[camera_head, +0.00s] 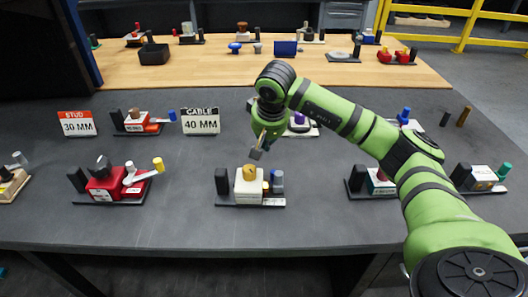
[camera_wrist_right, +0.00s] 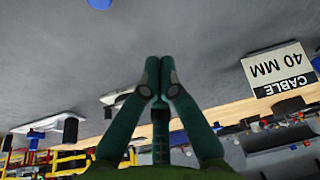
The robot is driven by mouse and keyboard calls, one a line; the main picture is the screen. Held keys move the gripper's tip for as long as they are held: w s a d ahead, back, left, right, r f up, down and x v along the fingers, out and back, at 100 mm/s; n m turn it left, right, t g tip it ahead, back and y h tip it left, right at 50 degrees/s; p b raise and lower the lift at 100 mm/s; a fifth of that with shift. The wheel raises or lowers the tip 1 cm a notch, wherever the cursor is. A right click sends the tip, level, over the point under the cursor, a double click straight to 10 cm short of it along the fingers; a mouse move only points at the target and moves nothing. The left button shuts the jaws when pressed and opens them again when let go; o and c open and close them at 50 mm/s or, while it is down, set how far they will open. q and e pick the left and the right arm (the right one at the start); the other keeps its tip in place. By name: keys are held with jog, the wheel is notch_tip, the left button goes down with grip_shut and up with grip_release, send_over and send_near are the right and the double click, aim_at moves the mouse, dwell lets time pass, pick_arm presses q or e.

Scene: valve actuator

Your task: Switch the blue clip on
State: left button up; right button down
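My right gripper (camera_head: 257,153) hangs above the table, just behind and above a cream valve unit (camera_head: 249,187) with a yellow knob. In the wrist view the right gripper's fingers (camera_wrist_right: 160,68) meet at the tips, with nothing between them. Blue parts show in several places: a blue-tipped lever (camera_head: 171,116) on the red and white unit behind, a blue knob (camera_head: 405,113) at the right, and a grey-blue post (camera_head: 277,181) on the cream unit. I cannot tell which one is the blue clip. My left gripper is not in view.
A red unit (camera_head: 105,186) with a yellow-tipped lever stands at the left. Signs reading STUD 30 MM (camera_head: 77,124) and CABLE 40 MM (camera_head: 201,121) stand behind. Other units line the right side and the wooden table (camera_head: 205,72). Grey tabletop (camera_head: 190,165) between units is clear.

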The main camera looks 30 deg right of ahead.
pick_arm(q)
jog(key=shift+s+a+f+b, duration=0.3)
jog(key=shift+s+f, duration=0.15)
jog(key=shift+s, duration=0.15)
pick_arm(e)
jog(key=s+v, duration=0.1)
jog(key=v, duration=0.6)
jog(key=shift+a, duration=0.3)
